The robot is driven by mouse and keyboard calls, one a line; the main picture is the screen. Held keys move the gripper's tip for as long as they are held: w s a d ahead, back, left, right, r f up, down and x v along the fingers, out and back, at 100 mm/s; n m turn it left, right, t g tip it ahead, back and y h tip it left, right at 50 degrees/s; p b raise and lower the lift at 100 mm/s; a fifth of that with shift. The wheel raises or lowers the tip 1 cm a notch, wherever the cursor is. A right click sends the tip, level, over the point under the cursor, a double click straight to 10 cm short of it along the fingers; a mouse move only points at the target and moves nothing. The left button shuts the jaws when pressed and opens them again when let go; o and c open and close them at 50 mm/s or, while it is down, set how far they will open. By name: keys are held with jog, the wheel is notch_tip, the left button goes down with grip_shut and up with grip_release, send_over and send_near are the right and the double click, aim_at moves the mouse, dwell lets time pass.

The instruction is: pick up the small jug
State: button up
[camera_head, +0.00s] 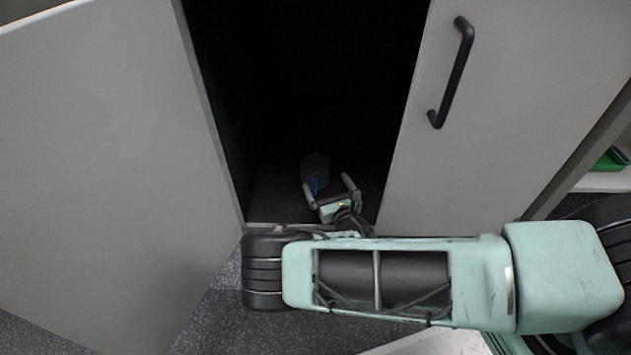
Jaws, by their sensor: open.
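A small dark rounded object, likely the small jug (314,167), stands in the shadow inside the open cabinet. It is very dim, so its handle and spout cannot be made out. My gripper (328,183) is open at the cabinet opening, with its two fingers pointing inward toward the dark object. The fingers appear just in front of the object and on either side of its lower part. Whether they touch it cannot be told. A small blue part (315,186) shows between the fingers.
A grey cabinet door (110,150) stands swung open at left. A grey door or panel (520,100) with a black handle (453,72) stands at right. The opening between them is narrow and dark inside. A green item (610,160) lies on a shelf at far right.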

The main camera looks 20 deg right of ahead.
aim_at(321, 174)
jog(key=shift+w, duration=0.75)
jog(key=w+b, duration=0.2)
jog(key=w, duration=0.1)
jog(key=w+b, duration=0.1)
jog(key=shift+w+a+f+b, duration=0.1)
jog(key=shift+w+a+b, duration=0.15)
jog(key=shift+w+b, duration=0.1)
jog(key=shift+w, duration=0.25)
jog(key=shift+c, duration=0.3)
jog(key=c, duration=1)
